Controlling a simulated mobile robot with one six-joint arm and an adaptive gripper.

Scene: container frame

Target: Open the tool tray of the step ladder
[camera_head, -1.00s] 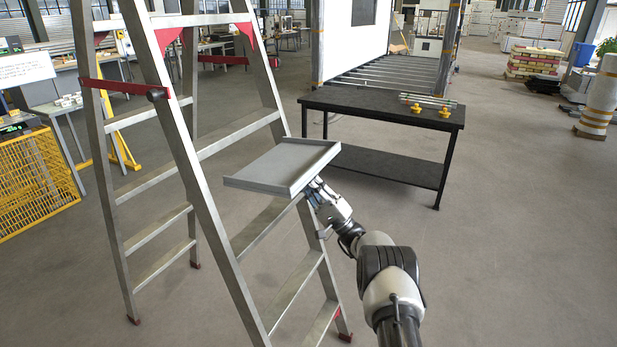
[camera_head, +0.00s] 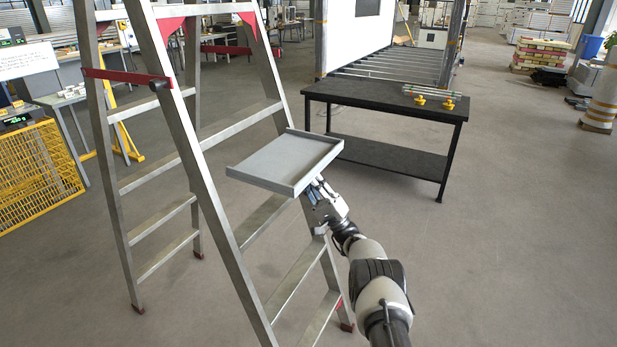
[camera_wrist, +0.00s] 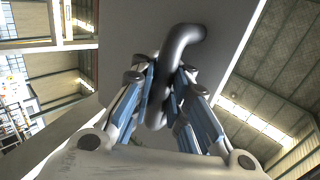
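The step ladder (camera_head: 182,155) stands open at the left in the head view. Its grey tool tray (camera_head: 285,160) is swung out to a nearly flat position, with a low rim, and tilts slightly toward me. My gripper (camera_head: 318,184) is below the tray's near right edge. In the wrist view the tray's underside (camera_wrist: 125,45) fills the upper middle. A dark curved handle (camera_wrist: 182,42) runs down from it between my two blue-padded fingers (camera_wrist: 165,92), which close in on both its sides. The contact itself is partly hidden.
A black workbench (camera_head: 375,97) with yellow-ended rods (camera_head: 432,97) stands behind the tray to the right. A yellow mesh fence (camera_head: 38,175) is at the far left. The floor to the right of my arm is clear.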

